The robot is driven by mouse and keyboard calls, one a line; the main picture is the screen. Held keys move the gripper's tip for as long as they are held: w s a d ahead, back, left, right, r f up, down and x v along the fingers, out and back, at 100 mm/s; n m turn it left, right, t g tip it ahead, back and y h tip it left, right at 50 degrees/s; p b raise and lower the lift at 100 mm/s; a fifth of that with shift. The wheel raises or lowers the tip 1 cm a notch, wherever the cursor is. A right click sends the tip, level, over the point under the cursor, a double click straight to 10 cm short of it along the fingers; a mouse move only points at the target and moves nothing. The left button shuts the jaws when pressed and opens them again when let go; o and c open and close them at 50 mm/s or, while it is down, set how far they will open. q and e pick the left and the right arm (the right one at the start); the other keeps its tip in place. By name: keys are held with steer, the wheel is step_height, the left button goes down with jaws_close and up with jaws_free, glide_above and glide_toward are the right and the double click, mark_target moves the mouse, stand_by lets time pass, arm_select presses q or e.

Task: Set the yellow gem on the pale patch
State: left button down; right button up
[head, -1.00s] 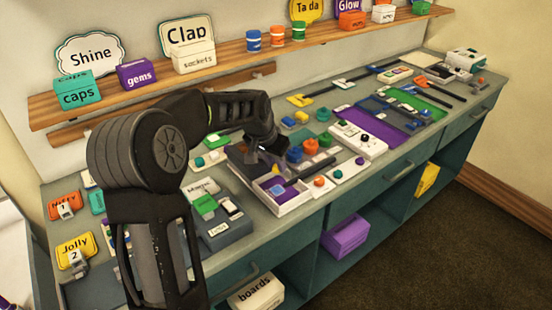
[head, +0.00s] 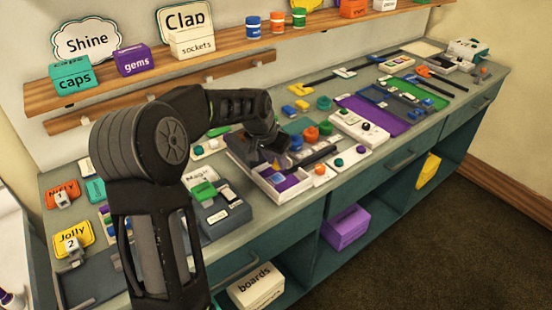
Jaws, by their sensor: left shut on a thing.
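My left gripper (head: 277,157) points down over the white open tray (head: 264,191) near the front of the counter. It is shut on a small yellow-orange thing (head: 276,163), which looks like the yellow gem, held between the fingertips. The gem looks a little above the patch; the exact gap is too small to tell. My left forearm and wrist cover part of the counter behind. My right gripper is out of view.
Right of the tray are red and green knobs (head: 311,133) and a white box with a dark knob (head: 357,128). Left of it is a grey block with cards (head: 222,212). A shelf (head: 130,78) with labelled boxes runs above the counter.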

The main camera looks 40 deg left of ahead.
mark_target(274, 168)
arm_select(q)
steer(key=shift+f+b, duration=0.2)
steer(key=shift+b, duration=0.15)
stand_by(0.9)
stand_by(0.4)
steer(key=shift+f+b, duration=0.75)
steer(key=shift+f, duration=0.2)
steer(key=shift+f+b, duration=0.95)
steer(key=shift+f, duration=0.05)
stand_by(1.8)
steer(key=c, duration=1.1)
jaws_free()
steer(key=shift+o, duration=0.3)
steer(key=shift+o, duration=0.6)
